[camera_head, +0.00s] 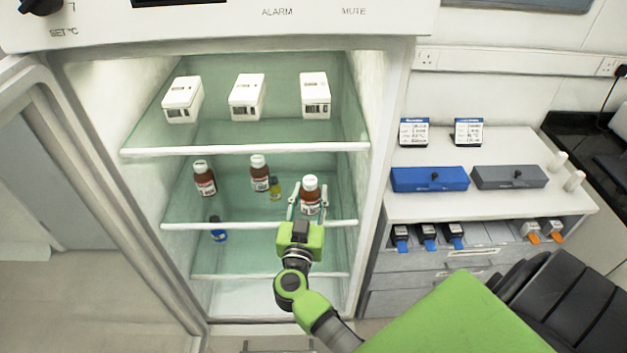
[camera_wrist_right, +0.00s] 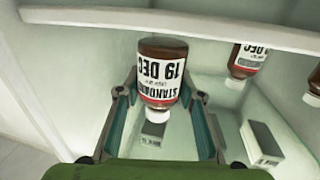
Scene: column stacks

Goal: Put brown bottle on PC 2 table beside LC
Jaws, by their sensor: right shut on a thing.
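Several brown bottles stand inside the open fridge. The rightmost brown bottle (camera_head: 310,196), with a white cap and white label, is at the front right of the middle shelf. My right gripper (camera_head: 308,204) reaches in from the front, one finger on each side of this bottle, and is shut on it. In the right wrist view the held bottle (camera_wrist_right: 161,75) appears upside down between the fingers, its label reading "STANDARD 19 DEC". Two other brown bottles, a left one (camera_head: 204,180) and a middle one (camera_head: 260,174), stand apart from it. My left gripper is not in view.
White boxes (camera_head: 247,95) stand on the upper shelf. Right of the fridge, a white table (camera_head: 480,205) holds a blue case (camera_head: 430,180) and grey case (camera_head: 510,178).

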